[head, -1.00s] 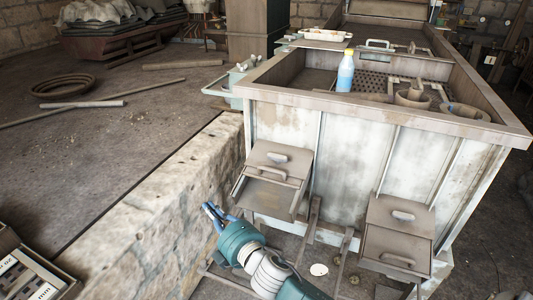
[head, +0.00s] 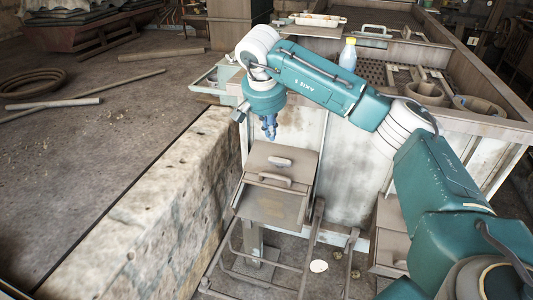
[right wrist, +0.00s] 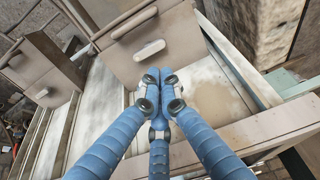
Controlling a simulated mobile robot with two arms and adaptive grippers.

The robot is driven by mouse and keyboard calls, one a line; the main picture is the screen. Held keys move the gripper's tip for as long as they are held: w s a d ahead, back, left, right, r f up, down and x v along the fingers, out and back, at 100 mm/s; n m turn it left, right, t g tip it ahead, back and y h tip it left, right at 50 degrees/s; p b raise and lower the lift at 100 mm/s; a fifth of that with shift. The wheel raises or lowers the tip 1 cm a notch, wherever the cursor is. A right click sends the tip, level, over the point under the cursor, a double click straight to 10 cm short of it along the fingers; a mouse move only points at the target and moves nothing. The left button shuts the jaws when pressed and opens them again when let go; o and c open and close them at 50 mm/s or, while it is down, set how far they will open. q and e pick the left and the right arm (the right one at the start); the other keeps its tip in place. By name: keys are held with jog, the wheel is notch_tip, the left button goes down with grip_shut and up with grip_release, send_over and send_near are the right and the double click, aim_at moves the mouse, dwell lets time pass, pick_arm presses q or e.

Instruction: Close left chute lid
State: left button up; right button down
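The left chute (head: 270,207) is a grey-brown metal box on the front of the pale bin. Its upper plate (head: 290,152) carries one bar handle (head: 280,161). A second bar handle (head: 275,180) sits just below, close to that plate; I cannot tell the exact angle of the lid. My right gripper (head: 270,130) has blue fingers pointing down, above and behind the chute's upper plate. In the right wrist view its fingertips (right wrist: 159,82) are drawn together with nothing seen between them, below the chute's handle (right wrist: 149,50) in the picture. My left gripper is not in view.
The right chute (head: 388,240) is partly hidden behind my right arm; it also shows in the right wrist view (right wrist: 38,65). A stone ledge (head: 170,200) runs left of the left chute. A bottle (head: 348,55) stands at the bin. Metal rails (head: 262,272) lie below.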

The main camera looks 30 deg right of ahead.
aim_at(271, 159)
jog(key=p+x, duration=0.1)
jog(key=x, duration=0.8)
jog(key=shift+d+f+p, duration=0.1)
jog(key=shift+d+p, duration=0.05)
jog(key=shift+p, duration=0.25)
jog(key=shift+s+a+f+p, duration=0.65)
jog(key=shift+s+a+f, duration=0.1)
jog(key=shift+a+f, duration=0.2)
jog(key=shift+s+a+f, duration=0.15)
jog(key=shift+s+a, duration=0.2)
jog(key=shift+f, duration=0.1)
jog(key=shift+f, duration=0.1)
